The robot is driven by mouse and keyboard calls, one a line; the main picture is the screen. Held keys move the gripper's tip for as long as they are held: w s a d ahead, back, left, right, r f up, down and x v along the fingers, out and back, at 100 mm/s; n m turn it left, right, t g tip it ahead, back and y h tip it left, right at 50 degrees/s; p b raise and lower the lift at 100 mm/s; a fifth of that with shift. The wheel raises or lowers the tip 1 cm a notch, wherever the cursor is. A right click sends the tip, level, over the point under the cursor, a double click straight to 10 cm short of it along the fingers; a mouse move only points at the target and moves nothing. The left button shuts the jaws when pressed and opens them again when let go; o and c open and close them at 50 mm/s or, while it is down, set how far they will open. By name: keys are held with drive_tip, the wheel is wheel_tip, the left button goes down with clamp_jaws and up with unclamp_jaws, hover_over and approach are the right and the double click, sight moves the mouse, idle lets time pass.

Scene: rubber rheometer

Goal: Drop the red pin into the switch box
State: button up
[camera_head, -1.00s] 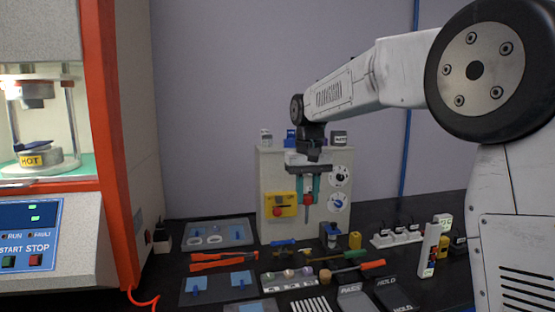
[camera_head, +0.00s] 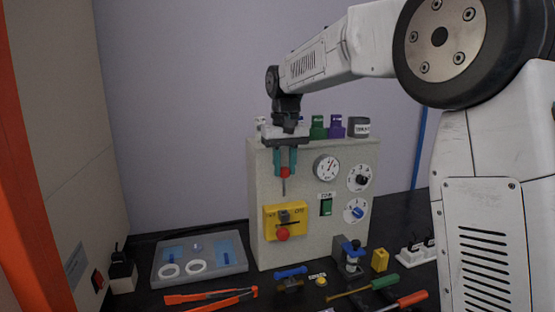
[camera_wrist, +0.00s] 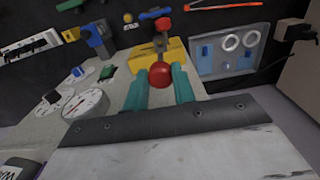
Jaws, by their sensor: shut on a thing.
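The red pin (camera_head: 284,174) has a red head and a thin grey shaft that points down. My gripper (camera_head: 285,168) has teal fingers, shut on the pin's head. In the wrist view the round red head (camera_wrist: 160,76) sits between the teal fingers. The yellow switch box (camera_head: 298,220) is on the front of the grey panel, with a red knob and a dark lever. The pin's tip is above the box and apart from it in the head view. The box (camera_wrist: 176,52) lies just beyond the pin head in the wrist view, which partly hides it.
The grey panel (camera_head: 260,205) carries dials and a green switch, with several small coloured pieces along its top. A grey tray (camera_head: 235,262) with white rings lies to its left. Orange-handled tongs (camera_head: 210,297), a blue-handled tool (camera_head: 291,272) and screwdrivers clutter the table in front.

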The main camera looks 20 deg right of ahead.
sight(285, 177)
drive_tip(key=shift+w, duration=0.15)
drive_tip(key=shift+s+f, duration=0.2)
drive_tip(key=shift+f, duration=1.85)
drive_tip(key=shift+f, duration=0.1)
